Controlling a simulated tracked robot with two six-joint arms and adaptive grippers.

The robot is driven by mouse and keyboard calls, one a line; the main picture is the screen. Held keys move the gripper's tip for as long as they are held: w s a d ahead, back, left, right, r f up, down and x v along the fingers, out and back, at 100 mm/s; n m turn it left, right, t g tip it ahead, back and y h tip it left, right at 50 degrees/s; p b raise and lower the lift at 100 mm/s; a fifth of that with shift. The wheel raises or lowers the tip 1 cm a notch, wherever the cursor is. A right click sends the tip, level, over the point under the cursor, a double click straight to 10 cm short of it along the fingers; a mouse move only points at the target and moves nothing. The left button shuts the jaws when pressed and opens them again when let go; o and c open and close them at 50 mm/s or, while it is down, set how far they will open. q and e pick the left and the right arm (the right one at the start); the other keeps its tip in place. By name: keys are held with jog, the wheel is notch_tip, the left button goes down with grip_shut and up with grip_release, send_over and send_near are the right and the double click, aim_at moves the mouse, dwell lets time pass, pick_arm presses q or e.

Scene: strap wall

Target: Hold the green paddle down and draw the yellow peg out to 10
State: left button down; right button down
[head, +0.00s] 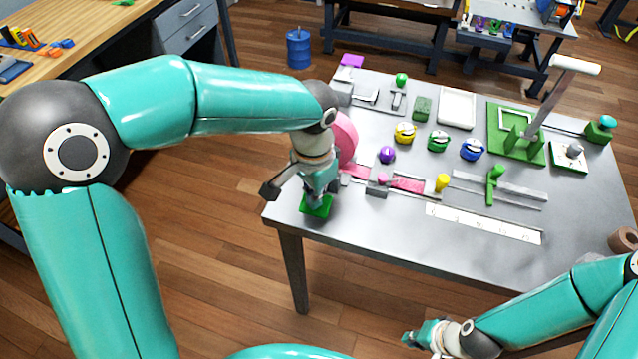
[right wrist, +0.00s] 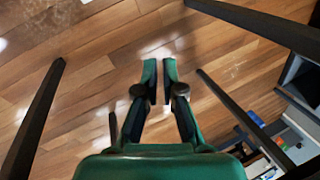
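The green paddle (head: 316,208) is a flat plate at the table's near left corner. My left gripper (head: 317,194) points down right over it and covers part of it; contact and finger opening are hard to tell. The yellow peg (head: 442,182) stands upright at the right end of a pink strap (head: 408,185), near the left end of a white scale strip (head: 484,224) whose marks are too small to read. My right gripper (head: 424,335) is off the table's front edge, away from the peg. In the right wrist view its fingers (right wrist: 160,68) are a little apart and empty.
Purple, yellow, green and blue round knobs (head: 438,141) stand behind the strap. A green slider (head: 494,183) on a grey rail (head: 520,190) is right of the peg. A green frame with a tall lever (head: 550,98) stands at the back right.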

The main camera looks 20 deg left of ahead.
jog(key=w+d+r+m+t+h, duration=0.1)
jog(key=w+d+r+m+t, duration=0.2)
jog(key=d+r+m, duration=0.7)
jog(key=w+d+r+m+t, duration=0.25)
jog(key=d+r+m, duration=0.4)
jog(key=r, duration=0.55)
jog(key=w+a+r+n+y, duration=0.1)
jog(key=w+r+n, duration=0.1)
jog(key=w, duration=0.1)
jog(key=w+a+r+n+y, duration=0.1)
jog(key=w+a+r+n, duration=0.1)
jog(key=w, duration=0.1)
jog(key=w+a+r+n+y, duration=0.1)
jog(key=w+r+n, duration=0.1)
jog(key=w+n, duration=0.1)
jog(key=shift+w+a+g, duration=0.15)
jog(key=shift+w+g, duration=0.2)
jog(key=shift+w, duration=0.25)
jog(key=w+a+r+n+g, duration=0.2)
jog(key=w+a+n+g, duration=0.1)
jog(key=w+a+n, duration=0.35)
notch_tip(320, 180, up, 4)
jog(key=n+g+h, duration=0.3)
jog(key=n+h, duration=0.3)
jog(key=n, duration=0.6)
send_over(422, 189)
jog(key=shift+s+f, duration=0.1)
jog(key=shift+f, duration=5.05)
